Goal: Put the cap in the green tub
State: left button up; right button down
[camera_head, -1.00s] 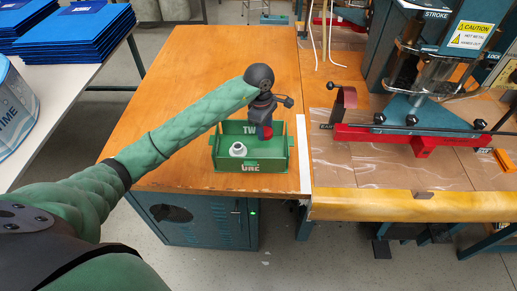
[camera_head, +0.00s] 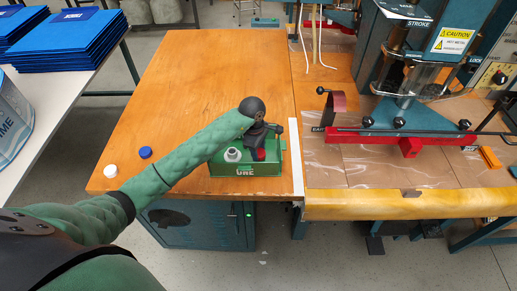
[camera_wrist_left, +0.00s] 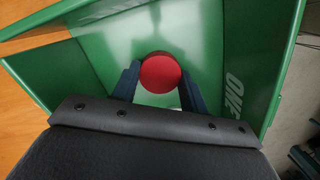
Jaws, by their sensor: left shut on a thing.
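The green tub (camera_head: 228,170) stands near the front edge of the wooden bench, marked with white lettering. The red cap (camera_head: 261,154) shows at its right part; in the left wrist view the red cap (camera_wrist_left: 160,73) is a round disc between the two dark fingers, with green walls (camera_wrist_left: 245,60) around it. My left gripper (camera_head: 258,147) is shut on the red cap, low at the tub's opening. Whether the cap touches the tub floor I cannot tell. A white fitting (camera_head: 233,155) stands inside the tub, left of the gripper. My right gripper is not in view.
A white cap (camera_head: 110,171) and a blue cap (camera_head: 145,153) lie on the bench (camera_head: 185,85) left of my forearm. A machine with a red base (camera_head: 410,143) stands to the right. The bench behind the tub is clear.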

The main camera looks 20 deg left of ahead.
pick_arm(q)
jog(key=shift+f, duration=0.15)
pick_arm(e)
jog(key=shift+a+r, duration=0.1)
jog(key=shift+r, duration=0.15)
pick_arm(q)
jog(key=o, duration=0.9)
jog(key=shift+o, duration=0.2)
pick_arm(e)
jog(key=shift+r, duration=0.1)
pick_arm(q)
jog(key=shift+r, duration=0.5)
notch_tip(320, 180, up, 11)
jog(key=a+b, duration=0.1)
jog(key=b, duration=0.4)
jog(key=shift+a, duration=0.2)
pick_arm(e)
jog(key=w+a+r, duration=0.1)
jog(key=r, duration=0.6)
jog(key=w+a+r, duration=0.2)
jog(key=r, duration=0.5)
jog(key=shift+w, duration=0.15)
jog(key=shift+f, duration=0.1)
